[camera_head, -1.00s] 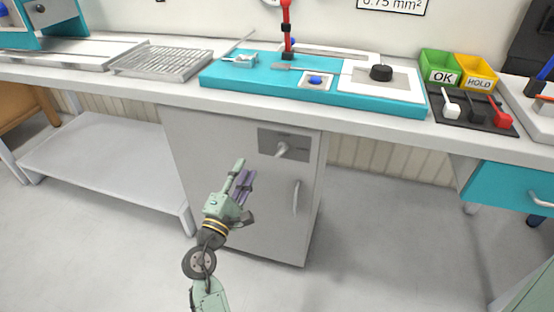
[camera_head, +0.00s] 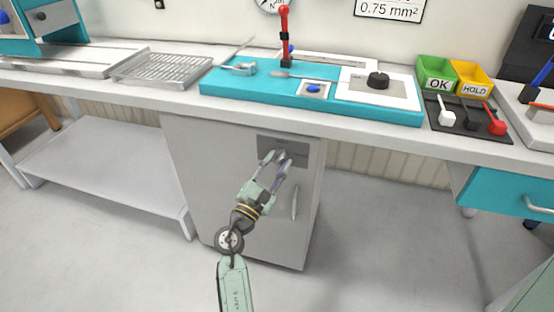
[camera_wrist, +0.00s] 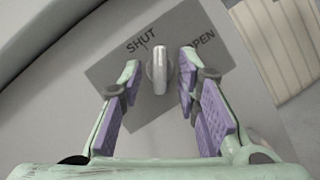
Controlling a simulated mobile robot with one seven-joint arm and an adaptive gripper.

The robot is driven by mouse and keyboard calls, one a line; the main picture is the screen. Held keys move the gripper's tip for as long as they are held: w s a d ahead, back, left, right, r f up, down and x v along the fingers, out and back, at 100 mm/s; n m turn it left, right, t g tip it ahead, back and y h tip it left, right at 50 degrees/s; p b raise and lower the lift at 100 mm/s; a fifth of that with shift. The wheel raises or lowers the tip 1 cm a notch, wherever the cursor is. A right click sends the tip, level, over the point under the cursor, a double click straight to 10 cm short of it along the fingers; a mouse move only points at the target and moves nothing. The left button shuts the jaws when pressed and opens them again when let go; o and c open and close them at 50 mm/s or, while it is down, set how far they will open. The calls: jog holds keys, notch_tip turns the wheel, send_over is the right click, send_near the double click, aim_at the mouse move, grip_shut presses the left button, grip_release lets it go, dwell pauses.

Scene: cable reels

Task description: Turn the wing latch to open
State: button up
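The wing latch (camera_wrist: 159,68) is a pale knob on a grey plate (camera_wrist: 110,72) marked SHUT on the left and OPEN on the right. Its wing stands roughly upright in the wrist view, between the two words. In the head view the plate (camera_head: 297,147) is at the top of the grey cabinet door, with the latch mostly hidden by my fingers. My gripper (camera_wrist: 160,75) is open, with one purple-padded finger on each side of the latch. Gaps show between the fingers and the latch. In the head view my gripper (camera_head: 273,160) reaches up to the plate.
The grey cabinet (camera_head: 230,190) has a vertical door handle (camera_head: 295,203) below the latch. The white worktop edge (camera_head: 350,128) overhangs above. A teal board (camera_head: 240,90) with controls stands on the worktop. The floor right of the cabinet is clear.

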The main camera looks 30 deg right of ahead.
jog(key=shift+w+d+r, duration=0.1)
jog(key=shift+w+d, duration=0.1)
jog(key=shift+d, duration=0.1)
jog(key=shift+c, duration=0.4)
grip_shut()
jog(key=shift+a+m, duration=0.1)
jog(key=shift+m, duration=0.3)
jog(key=m+g, duration=0.1)
jog(key=m, duration=0.2)
jog(key=m+g, duration=0.2)
jog(key=shift+w+r+m+b, duration=0.1)
jog(key=shift+r+m+b, duration=0.05)
jog(key=shift+m+b, duration=0.25)
jog(key=m+g+y, duration=0.1)
jog(key=m, duration=0.4)
jog(key=shift+r+m+g+y+p, duration=0.15)
jog(key=shift+m+g+y+p, duration=0.2)
jog(key=shift+m+g+y, duration=0.05)
